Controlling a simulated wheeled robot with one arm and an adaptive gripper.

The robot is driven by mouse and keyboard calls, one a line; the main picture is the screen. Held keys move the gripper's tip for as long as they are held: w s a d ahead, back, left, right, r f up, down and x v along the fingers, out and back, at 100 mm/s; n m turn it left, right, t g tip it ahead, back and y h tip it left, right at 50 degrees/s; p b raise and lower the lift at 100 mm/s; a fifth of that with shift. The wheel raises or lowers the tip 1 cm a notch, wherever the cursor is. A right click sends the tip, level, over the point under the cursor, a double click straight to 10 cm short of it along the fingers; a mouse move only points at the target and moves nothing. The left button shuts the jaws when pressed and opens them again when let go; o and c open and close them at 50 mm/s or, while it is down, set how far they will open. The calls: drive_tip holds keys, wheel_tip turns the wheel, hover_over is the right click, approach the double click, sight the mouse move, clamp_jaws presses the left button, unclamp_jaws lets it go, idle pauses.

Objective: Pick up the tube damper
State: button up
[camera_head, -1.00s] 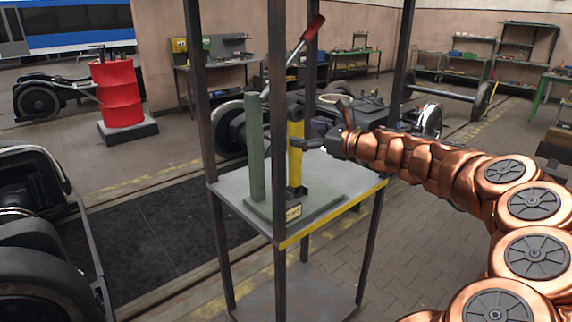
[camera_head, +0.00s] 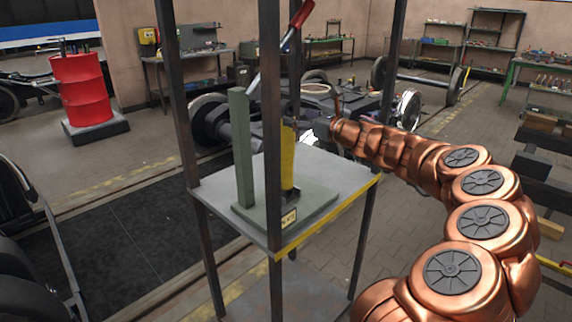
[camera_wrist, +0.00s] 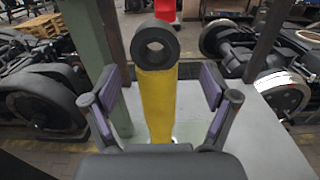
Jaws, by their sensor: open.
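The tube damper is a yellow upright cylinder with a dark ring eye on top. It stands on the green stand (camera_head: 310,212) in the head view, where a dark post partly hides the damper (camera_head: 288,160). In the wrist view the damper (camera_wrist: 156,100) rises upright in the middle, its ring facing the camera. My gripper (camera_wrist: 161,88) is open, with a purple-padded finger on each side of the damper and visible gaps to both. In the head view my arm reaches in from the right; the fingers are not clear there.
A dark metal frame with posts (camera_head: 270,120) surrounds the grey table (camera_head: 215,183). A green upright bar (camera_head: 242,145) stands left of the damper. A red handle (camera_head: 301,14) is above it. Wheelsets and a red barrel (camera_head: 82,88) stand farther back.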

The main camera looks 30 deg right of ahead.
sight(289, 115)
drive_tip(key=x, duration=0.1)
drive_tip(key=p+x, duration=0.1)
drive_tip(key=x, duration=0.1)
drive_tip(key=shift+a, duration=0.35)
drive_tip(key=shift+x, duration=0.9)
drive_tip(key=shift+d, duration=0.1)
clamp_jaws()
